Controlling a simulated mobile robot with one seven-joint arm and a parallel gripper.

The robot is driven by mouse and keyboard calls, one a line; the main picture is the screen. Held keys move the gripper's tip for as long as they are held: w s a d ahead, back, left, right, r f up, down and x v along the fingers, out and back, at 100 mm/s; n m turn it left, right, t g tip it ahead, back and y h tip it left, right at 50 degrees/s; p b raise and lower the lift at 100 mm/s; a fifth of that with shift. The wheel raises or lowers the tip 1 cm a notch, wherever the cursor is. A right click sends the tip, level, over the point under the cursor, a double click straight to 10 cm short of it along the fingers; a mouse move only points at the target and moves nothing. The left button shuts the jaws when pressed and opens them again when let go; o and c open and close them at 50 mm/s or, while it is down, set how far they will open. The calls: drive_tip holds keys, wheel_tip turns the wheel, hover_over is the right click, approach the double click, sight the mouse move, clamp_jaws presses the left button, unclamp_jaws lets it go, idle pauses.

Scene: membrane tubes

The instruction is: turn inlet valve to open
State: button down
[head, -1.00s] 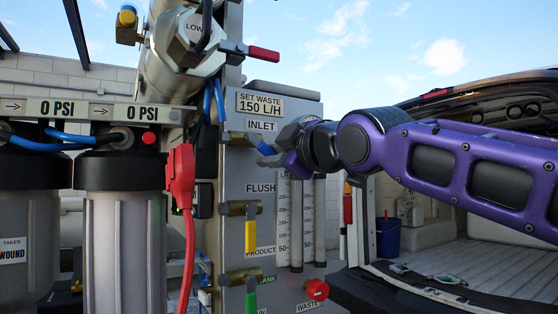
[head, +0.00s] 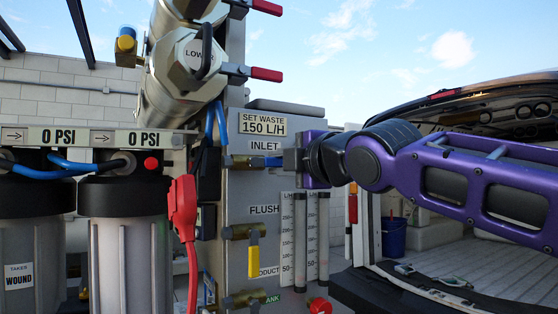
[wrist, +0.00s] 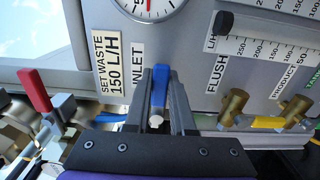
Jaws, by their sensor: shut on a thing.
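The inlet valve (head: 240,162) is a brass body on the grey panel, just below the INLET label (head: 264,146). Its blue handle (head: 273,161) points right, about level and in line with the body. My gripper (head: 286,160) reaches in from the right and is shut on this handle. In the wrist view the blue handle (wrist: 160,84) sits between the two dark fingers of my gripper (wrist: 160,100). The fingers hide part of the handle.
Below are the flush valve with a yellow handle (head: 253,260) pointing down and another brass valve (head: 245,300). Flow tubes (head: 300,240) stand below my gripper. A red plug and cable (head: 183,208) hang left. Red-handled valves (head: 266,74) are above.

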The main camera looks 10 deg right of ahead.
idle(0.4)
drive_tip(key=c, duration=0.8)
unclamp_jaws()
drive_tip(key=shift+o, duration=0.2)
drive_tip(key=b+v, duration=0.1)
drive_tip(key=v, duration=1.6)
drive_tip(key=shift+s, duration=0.2)
drive_tip(key=shift+r, duration=0.1)
drive_tip(key=s+a+f+m+g+h, duration=0.1)
drive_tip(key=f+m+g, duration=0.3)
drive_tip(key=f, duration=0.9)
drive_tip(key=s+f+m+g+h, duration=0.2)
drive_tip(key=f+m+g, duration=0.1)
drive_tip(key=f+m, duration=0.7)
drive_tip(key=s+a+f+m+g+h, duration=0.1)
drive_tip(key=f+m+g, duration=0.3)
drive_tip(key=f, duration=1.1)
drive_tip(key=m+h, duration=0.1)
drive_tip(key=m, duration=0.2)
drive_tip(key=shift+s+a+f+m+g+h, duration=0.15)
drive_tip(key=shift+a+f+m+g+h, duration=0.15)
drive_tip(key=shift+a+f, duration=0.1)
